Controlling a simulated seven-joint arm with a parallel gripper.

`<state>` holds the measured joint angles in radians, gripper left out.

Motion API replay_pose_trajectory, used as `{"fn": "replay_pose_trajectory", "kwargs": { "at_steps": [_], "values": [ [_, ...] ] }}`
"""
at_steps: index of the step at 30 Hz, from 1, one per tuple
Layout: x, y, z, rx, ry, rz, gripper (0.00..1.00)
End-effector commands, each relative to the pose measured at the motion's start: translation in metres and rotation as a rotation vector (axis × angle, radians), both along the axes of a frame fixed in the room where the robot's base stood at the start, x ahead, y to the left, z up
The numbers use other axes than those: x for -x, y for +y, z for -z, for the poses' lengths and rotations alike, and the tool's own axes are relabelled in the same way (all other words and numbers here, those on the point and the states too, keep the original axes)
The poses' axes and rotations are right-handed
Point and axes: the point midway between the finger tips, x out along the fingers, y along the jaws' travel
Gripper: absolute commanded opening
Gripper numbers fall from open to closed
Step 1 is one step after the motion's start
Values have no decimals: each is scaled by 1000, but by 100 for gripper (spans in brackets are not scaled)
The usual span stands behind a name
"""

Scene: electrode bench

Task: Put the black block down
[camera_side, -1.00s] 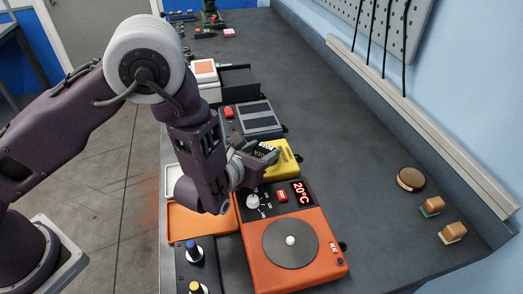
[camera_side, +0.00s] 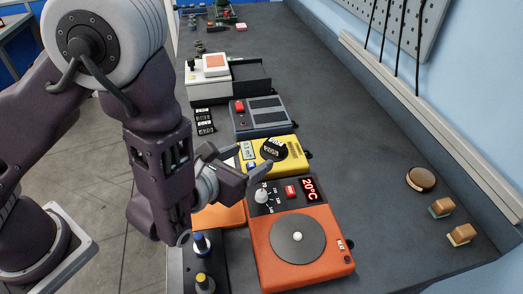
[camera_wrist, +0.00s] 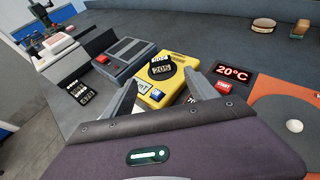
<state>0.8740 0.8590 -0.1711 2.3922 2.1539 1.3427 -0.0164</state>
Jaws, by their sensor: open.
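A black block (camera_side: 274,149) with white markings rests on the round dark plate of the yellow device (camera_side: 295,160). In the wrist view the black block (camera_wrist: 161,68) sits on that plate, beyond the fingertips and apart from them. My gripper (camera_side: 240,162) is open and empty, on the near side of the yellow device. In the wrist view its two fingers (camera_wrist: 163,92) stand wide apart with nothing between them.
An orange hot plate (camera_side: 262,235) reading 20°C stands in front of the yellow device, and a grey device (camera_side: 265,115) behind it. More black marked blocks (camera_side: 204,122) lie to the left. Knobbed posts (camera_side: 202,245) stand at the front. The bench's right side is mostly clear.

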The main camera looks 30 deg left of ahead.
Motion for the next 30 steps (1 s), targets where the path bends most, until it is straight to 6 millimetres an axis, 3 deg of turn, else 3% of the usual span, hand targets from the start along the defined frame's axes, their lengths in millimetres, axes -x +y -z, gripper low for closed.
{"fn": "replay_pose_trajectory", "kwargs": {
  "at_steps": [4, 11, 14, 16, 17, 18, 19, 21, 23, 25, 27, 30],
  "values": [
    [12, 0, -5, -1, -1, 1, 67],
    [11, 9, -13, 10, -10, -37, 67],
    [5, 66, -52, 80, -60, -278, 67],
    [22, 140, -91, 198, -107, -602, 67],
    [40, 174, -105, 274, -126, -771, 67],
    [71, 211, -117, 393, -142, -996, 67],
    [96, 231, -122, 493, -151, -1158, 67],
    [156, 251, -123, 770, -158, -1503, 67],
    [195, 242, -120, 1051, -152, -1751, 67],
    [220, 215, -122, 1406, -130, -1958, 67],
    [226, 185, -132, 1742, -98, -2073, 67],
    [223, 155, -154, 2110, -47, -2115, 67]
  ]
}}
